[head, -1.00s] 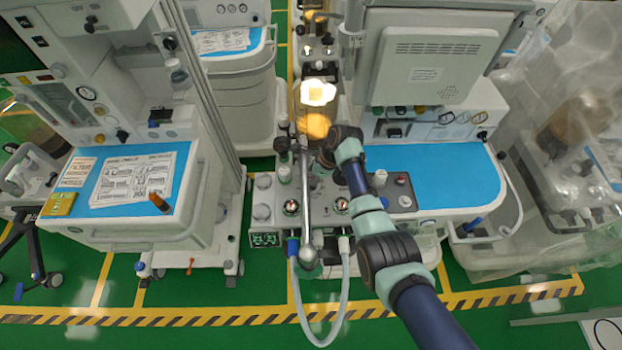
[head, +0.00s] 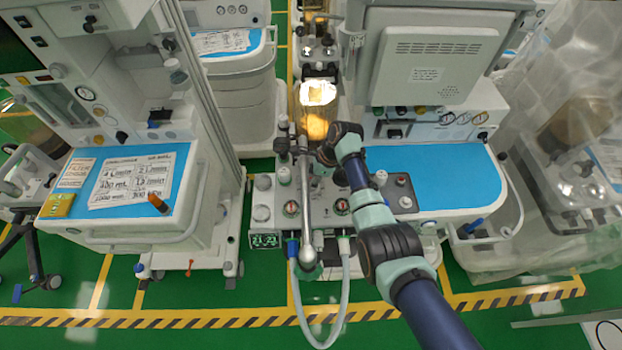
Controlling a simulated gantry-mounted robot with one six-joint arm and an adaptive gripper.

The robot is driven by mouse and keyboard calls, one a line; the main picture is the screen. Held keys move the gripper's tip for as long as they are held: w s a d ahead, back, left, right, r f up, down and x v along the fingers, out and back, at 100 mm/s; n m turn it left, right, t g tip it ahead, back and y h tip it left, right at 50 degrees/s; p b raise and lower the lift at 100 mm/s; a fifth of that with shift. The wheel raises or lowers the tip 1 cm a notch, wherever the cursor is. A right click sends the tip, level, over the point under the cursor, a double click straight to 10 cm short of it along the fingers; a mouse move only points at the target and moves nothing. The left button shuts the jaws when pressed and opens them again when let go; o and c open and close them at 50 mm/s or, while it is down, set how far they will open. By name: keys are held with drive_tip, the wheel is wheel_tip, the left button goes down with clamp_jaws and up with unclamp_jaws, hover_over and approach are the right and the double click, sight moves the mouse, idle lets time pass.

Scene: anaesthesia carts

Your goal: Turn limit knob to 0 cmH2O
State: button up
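The grey control block (head: 262,197) of the middle anaesthesia cart carries several knobs, two small round gauges and a green-lit display (head: 265,241). A pale upright knob (head: 284,175) stands at its back left. Which knob is the limit knob cannot be told, and no 0 cmH2O marking is readable. My arm reaches in from the lower right, and its wrist (head: 340,140) is over the back of the block, right of the metal tube (head: 304,200). My gripper is mostly hidden by the wrist and the amber canister, so its fingers and any contact do not show clearly.
A pale hose (head: 345,300) loops in front of the block. The lit amber canister (head: 317,108) stands just behind it. A blue worktop (head: 445,175) lies to the right, under a monitor housing (head: 435,60). Another cart (head: 140,235) is close on the left.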

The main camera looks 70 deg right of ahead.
drive_tip(key=n+g+y+b, duration=0.1)
drive_tip(key=n+b, duration=0.3)
drive_tip(key=shift+f, duration=0.2)
drive_tip(key=shift+r+n+y+b, duration=0.1)
drive_tip(key=shift+n+y+b, duration=0.3)
drive_tip(key=shift+n+b, duration=0.65)
drive_tip(key=shift+r, duration=0.1)
drive_tip(key=o, duration=1.1)
drive_tip(key=shift+o, duration=0.2)
drive_tip(key=shift+r, duration=0.1)
drive_tip(key=v, duration=0.7)
drive_tip(key=shift+w+d+r, duration=0.1)
drive_tip(key=shift+d+r, duration=0.05)
